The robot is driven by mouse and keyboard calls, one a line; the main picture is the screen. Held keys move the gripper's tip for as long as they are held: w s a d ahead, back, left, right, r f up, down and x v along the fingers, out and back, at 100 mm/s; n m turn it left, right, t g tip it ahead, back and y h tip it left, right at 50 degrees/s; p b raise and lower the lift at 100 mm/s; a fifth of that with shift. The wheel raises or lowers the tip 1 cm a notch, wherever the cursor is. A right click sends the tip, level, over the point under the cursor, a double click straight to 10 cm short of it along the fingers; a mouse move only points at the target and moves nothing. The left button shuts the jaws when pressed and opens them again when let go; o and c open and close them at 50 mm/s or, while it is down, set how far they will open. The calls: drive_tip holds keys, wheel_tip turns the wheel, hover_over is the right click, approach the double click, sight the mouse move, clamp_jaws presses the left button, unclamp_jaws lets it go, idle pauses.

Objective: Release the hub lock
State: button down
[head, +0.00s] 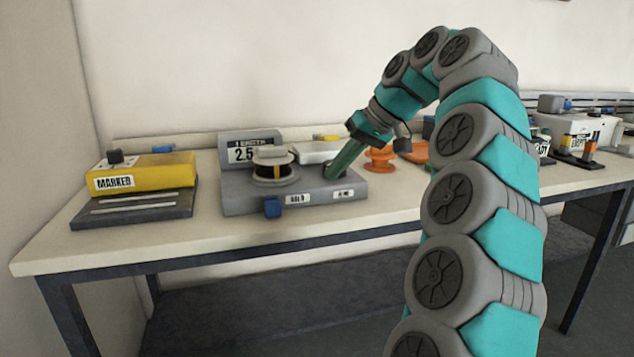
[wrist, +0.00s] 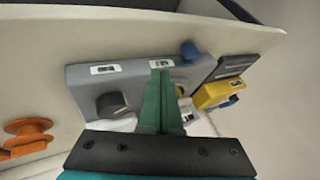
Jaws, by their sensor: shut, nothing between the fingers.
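A grey device (head: 245,196) stands on the bench; it also shows in the wrist view (wrist: 82,75). On its left half sits a round hub (head: 275,175) with a pale top. A blue tab (head: 272,208) sticks out at its front, seen too in the wrist view (wrist: 190,50). A dark knob (wrist: 111,104) is on its other end, mostly hidden by the fingers in the head view. My gripper (head: 330,174) is shut and empty, pointing down over the right half of the device. Its green fingers (wrist: 163,74) hide most of the hub in the wrist view. Contact cannot be told.
A display reading 2.5 (head: 246,140) stands behind the device. An orange spool (head: 379,158) is to the right. The bench front (head: 130,245) is clear.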

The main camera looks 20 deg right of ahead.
sight(269, 203)
drive_tip(key=x, duration=0.9)
drive_tip(key=shift+a+f, duration=0.2)
drive_tip(key=shift+a+r, duration=0.15)
drive_tip(key=shift+a, duration=1.05)
drive_tip(key=shift+a+p, duration=0.3)
drive_tip(key=shift+a, duration=0.35)
drive_tip(key=a, duration=0.5)
